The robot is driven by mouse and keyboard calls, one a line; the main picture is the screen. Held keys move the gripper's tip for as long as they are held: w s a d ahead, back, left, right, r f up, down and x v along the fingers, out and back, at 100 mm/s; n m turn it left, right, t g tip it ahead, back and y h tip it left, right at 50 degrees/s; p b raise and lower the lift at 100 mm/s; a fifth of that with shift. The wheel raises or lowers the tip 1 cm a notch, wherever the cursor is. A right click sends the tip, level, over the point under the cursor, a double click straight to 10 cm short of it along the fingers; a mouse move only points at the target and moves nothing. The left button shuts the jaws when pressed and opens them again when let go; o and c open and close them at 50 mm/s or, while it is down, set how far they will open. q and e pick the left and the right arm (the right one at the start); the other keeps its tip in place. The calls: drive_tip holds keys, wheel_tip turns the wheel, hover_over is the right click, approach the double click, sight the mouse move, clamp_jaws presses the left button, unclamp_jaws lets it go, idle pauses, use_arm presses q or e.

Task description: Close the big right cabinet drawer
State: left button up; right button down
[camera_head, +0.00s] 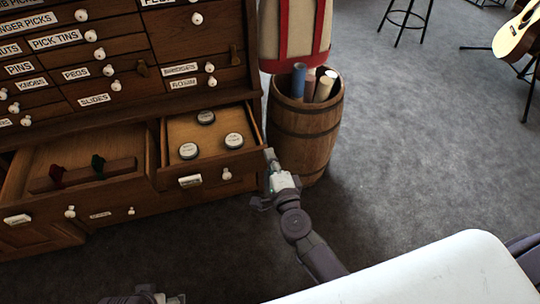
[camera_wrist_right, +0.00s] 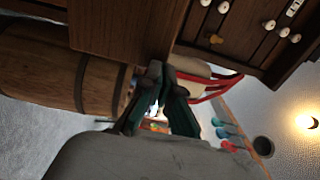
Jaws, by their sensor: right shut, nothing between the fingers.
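The big right cabinet drawer (camera_head: 212,160) stands open in the head view, with three round lidded tins (camera_head: 205,117) inside. Its front has a white label and a round white knob. My right gripper (camera_head: 267,178) is just right of the drawer's front corner, shut and empty. In the right wrist view its fingertips (camera_wrist_right: 160,76) are together close to a dark wooden panel (camera_wrist_right: 108,28), probably the drawer; I cannot tell if they touch. My left gripper (camera_head: 148,298) shows only in part at the bottom edge, its fingers unclear.
The left drawer (camera_head: 100,194) is also open, holding a wooden block with dark red and green pieces. A wooden barrel (camera_head: 305,128) with rolled tubes stands close beyond my right gripper. A stool (camera_head: 406,14) and a guitar (camera_head: 516,34) are far right. Carpet between is clear.

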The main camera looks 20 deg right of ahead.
use_arm(q)
drive_tip(key=shift+s, duration=0.25)
use_arm(e)
drive_tip(key=shift+w, duration=0.2)
